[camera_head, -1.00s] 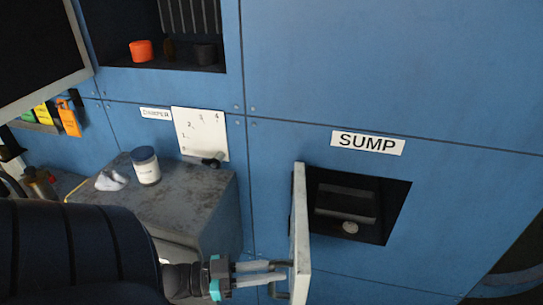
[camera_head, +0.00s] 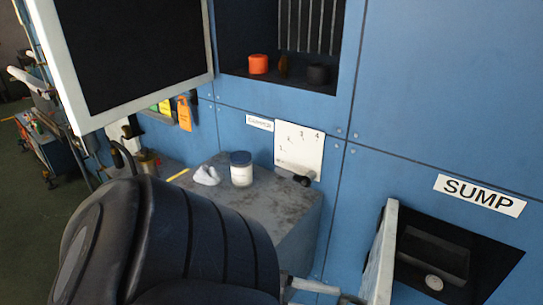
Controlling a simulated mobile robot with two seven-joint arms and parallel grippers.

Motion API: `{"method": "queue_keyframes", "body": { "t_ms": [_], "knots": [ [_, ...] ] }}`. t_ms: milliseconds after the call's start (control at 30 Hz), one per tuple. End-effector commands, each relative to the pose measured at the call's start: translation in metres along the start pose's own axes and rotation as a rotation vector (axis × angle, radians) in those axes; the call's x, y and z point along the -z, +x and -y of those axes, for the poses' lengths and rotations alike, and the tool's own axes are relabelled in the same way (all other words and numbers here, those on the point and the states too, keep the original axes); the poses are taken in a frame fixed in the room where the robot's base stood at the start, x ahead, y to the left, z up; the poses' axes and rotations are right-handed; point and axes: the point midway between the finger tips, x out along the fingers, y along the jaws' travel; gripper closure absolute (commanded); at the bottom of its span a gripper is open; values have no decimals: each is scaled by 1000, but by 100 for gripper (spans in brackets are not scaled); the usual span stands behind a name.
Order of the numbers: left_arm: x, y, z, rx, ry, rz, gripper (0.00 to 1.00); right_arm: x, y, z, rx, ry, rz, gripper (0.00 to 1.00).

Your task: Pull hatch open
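The SUMP hatch door (camera_head: 381,262) stands swung out from the blue wall at lower right, seen nearly edge-on. Behind it is the dark sump opening (camera_head: 485,262), with a box-like part and a pale round disc (camera_head: 434,282) inside. The SUMP label (camera_head: 479,195) is above the opening. My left gripper (camera_head: 335,289) is at the bottom edge, at the door's outer face by its handle. My black arm and the frame edge hide most of it, so its grip on the handle is unclear. My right gripper is not in view.
A grey worktop (camera_head: 275,215) holds a white jar with a blue lid (camera_head: 241,168) and a crumpled white item (camera_head: 206,175). A dial plate (camera_head: 299,150) with a black knob is on the wall. A dark-panelled, white-framed door (camera_head: 140,60) juts out at upper left.

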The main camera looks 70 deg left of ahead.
Motion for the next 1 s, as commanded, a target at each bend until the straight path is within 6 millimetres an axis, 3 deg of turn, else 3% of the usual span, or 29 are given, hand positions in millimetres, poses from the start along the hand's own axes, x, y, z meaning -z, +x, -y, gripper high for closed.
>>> {"method": "queue_keyframes", "body": {
  "t_ms": [300,500,700,1000],
  "knots": [
    [-1,-79,0,2,0,8,50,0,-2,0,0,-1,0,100],
    [-1,-110,0,2,0,3,50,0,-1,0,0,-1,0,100],
    [0,-122,0,2,0,1,50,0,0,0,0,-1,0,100],
    [0,-122,0,1,0,1,50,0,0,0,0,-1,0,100]
  ]
}}
